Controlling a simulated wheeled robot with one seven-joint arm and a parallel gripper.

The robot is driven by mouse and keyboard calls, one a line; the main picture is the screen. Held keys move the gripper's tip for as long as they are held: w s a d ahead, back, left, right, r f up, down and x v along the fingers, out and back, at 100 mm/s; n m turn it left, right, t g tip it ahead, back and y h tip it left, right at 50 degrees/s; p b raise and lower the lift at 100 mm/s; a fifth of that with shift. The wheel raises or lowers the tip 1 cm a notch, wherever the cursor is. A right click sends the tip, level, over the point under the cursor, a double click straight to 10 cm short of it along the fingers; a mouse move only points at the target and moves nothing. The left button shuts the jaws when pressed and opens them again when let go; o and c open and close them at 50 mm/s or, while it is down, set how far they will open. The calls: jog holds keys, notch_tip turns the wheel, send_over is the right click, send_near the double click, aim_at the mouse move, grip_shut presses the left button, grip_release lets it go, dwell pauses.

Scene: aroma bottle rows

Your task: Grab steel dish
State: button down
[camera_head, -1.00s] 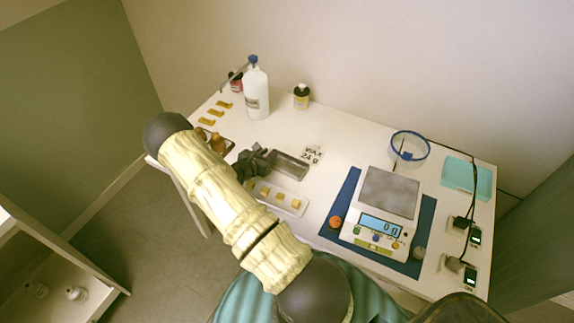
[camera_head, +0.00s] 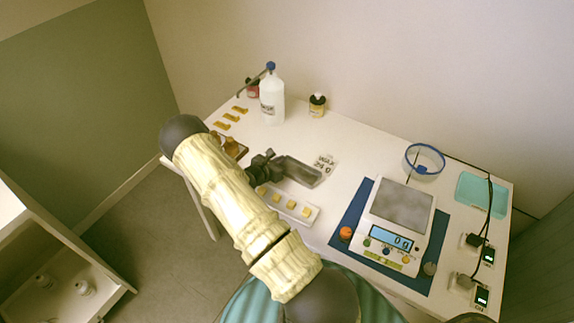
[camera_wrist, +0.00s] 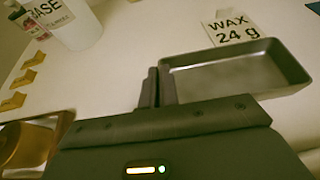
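The steel dish (camera_head: 303,172) is a grey, shallow rectangular tray on the white table, left of the scale. It shows large in the wrist view (camera_wrist: 235,72), right of the fingertips. My gripper (camera_head: 268,162) is at the dish's left end. In the wrist view my gripper's two dark fingers (camera_wrist: 158,87) are close together at the dish's left wall, shut on that wall. The dish looks level and still at table height; whether its base touches the table cannot be told. Part of its near side is hidden by the gripper body in the wrist view.
A card reading "WAX 24 g" (camera_head: 326,163) lies behind the dish. A white tray with yellow cubes (camera_head: 303,208) is in front. The scale (camera_head: 398,220) stands right on a blue mat (camera_head: 345,216). A white bottle (camera_head: 272,100) stands at the back left.

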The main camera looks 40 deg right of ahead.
notch_tip(320, 180, up, 10)
jog(key=shift+f+b, duration=0.15)
jog(key=shift+b, duration=0.25)
dwell(0.6)
